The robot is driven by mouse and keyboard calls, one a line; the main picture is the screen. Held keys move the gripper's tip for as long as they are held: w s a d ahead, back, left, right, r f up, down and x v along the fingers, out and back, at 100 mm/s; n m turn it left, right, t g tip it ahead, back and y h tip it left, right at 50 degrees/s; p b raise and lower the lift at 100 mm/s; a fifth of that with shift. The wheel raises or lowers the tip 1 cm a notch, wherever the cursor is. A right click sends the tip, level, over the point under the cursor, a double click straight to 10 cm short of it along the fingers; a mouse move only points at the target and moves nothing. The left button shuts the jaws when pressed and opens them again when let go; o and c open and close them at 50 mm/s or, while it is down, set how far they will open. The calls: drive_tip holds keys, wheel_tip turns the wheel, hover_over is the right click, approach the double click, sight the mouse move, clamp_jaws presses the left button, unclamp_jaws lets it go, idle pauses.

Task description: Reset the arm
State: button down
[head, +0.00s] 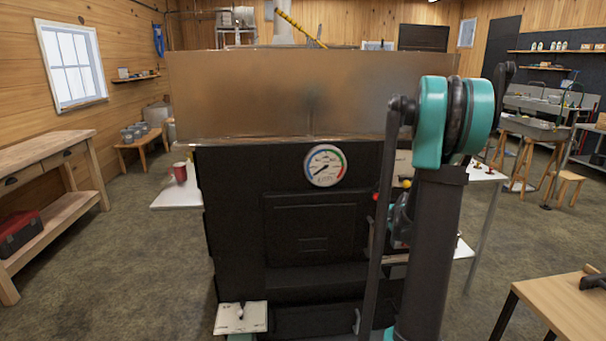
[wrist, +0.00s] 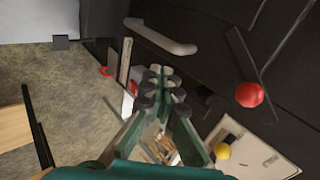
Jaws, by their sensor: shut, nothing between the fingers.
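My gripper (wrist: 160,88) shows in the wrist view with its green fingers and dark pads together, empty. It is close to the dark front of the evaporator (wrist: 215,30), near a pale bar handle (wrist: 160,36); I cannot tell whether they touch. In the head view my teal and dark arm (head: 443,120) rises at the right and folds down in front of the evaporator (head: 310,222). The gripper's fingertips are hard to make out there, mostly hidden by my arm.
A red ball knob (wrist: 249,94) and a yellow ball knob (wrist: 222,152) are near the gripper. A gauge (head: 325,165) is on the evaporator's front. A wooden table (head: 565,310) stands at the lower right and a workbench (head: 50,165) at the left.

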drive_tip(key=s+a+r+n+g, duration=0.1)
drive_tip(key=s+a+n+g, duration=0.1)
drive_tip(key=s+a+n, duration=0.9)
drive_tip(key=s+a+f+n+g, duration=0.1)
drive_tip(key=s+a+f+n, duration=0.1)
drive_tip(key=s, duration=0.9)
drive_tip(key=s+a+f+n+g, duration=0.1)
drive_tip(key=s+a+n, duration=0.3)
drive_tip(key=s, duration=0.7)
drive_tip(key=shift+s+a+f+g, duration=0.35)
drive_tip(key=shift+a+f+g, duration=0.05)
drive_tip(key=shift+a, duration=0.25)
